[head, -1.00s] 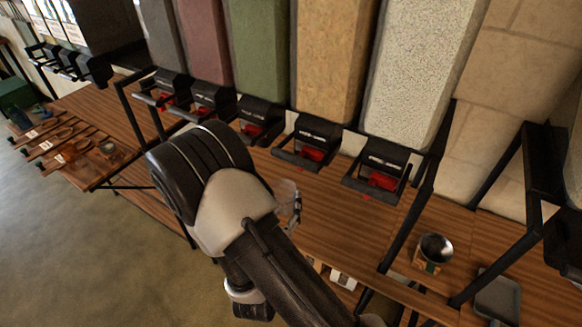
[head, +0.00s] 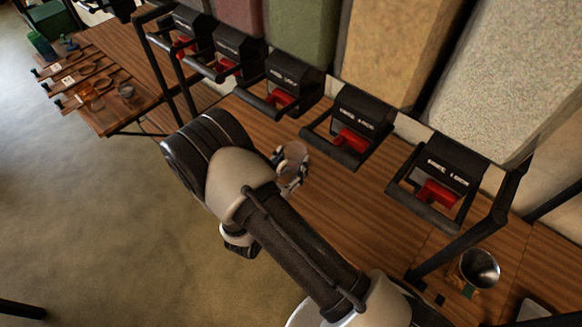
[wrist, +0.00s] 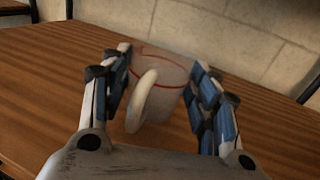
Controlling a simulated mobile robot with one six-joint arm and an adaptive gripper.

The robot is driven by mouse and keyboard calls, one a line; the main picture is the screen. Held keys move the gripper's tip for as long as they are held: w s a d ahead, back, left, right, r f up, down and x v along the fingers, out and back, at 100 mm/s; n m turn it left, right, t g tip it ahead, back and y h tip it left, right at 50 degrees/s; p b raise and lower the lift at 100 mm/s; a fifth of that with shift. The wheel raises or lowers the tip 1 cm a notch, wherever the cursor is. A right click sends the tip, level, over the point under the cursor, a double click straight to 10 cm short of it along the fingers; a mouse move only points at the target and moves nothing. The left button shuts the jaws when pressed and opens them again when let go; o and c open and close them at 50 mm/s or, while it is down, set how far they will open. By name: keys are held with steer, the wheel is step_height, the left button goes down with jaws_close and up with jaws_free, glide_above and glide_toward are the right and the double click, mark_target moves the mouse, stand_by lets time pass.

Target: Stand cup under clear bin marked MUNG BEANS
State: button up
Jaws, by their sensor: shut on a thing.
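The cup (wrist: 172,75) is a pale, see-through cup with a red line near its rim and a white handle facing my wrist camera. My gripper (wrist: 160,88) is shut on it, one finger on each side, and it looks roughly upright. In the head view the cup (head: 293,152) is at my gripper (head: 290,170), over the wooden counter, in front of the dispensers. I cannot tell whether its base touches the counter. Bins with green (head: 300,38), tan (head: 392,45) and speckled white (head: 490,70) contents stand behind. No MUNG BEANS label is readable.
Black dispensers with red parts line the counter, including ones under the green (head: 287,78), tan (head: 350,122) and white (head: 440,178) bins. A metal tin (head: 478,268) stands at right. Black frame posts cross the counter. A side shelf (head: 105,118) holds scoops. Bare counter (head: 350,205) lies right of the cup.

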steer(key=shift+f, duration=0.95)
steer(key=shift+f+b, duration=0.25)
steer(key=shift+b, duration=0.15)
steer(key=o, duration=1.2)
steer(key=shift+r, duration=0.1)
steer(key=shift+r+p, duration=0.25)
steer(key=shift+p, duration=0.1)
steer(key=p+v, duration=0.1)
steer(key=v, duration=1.1)
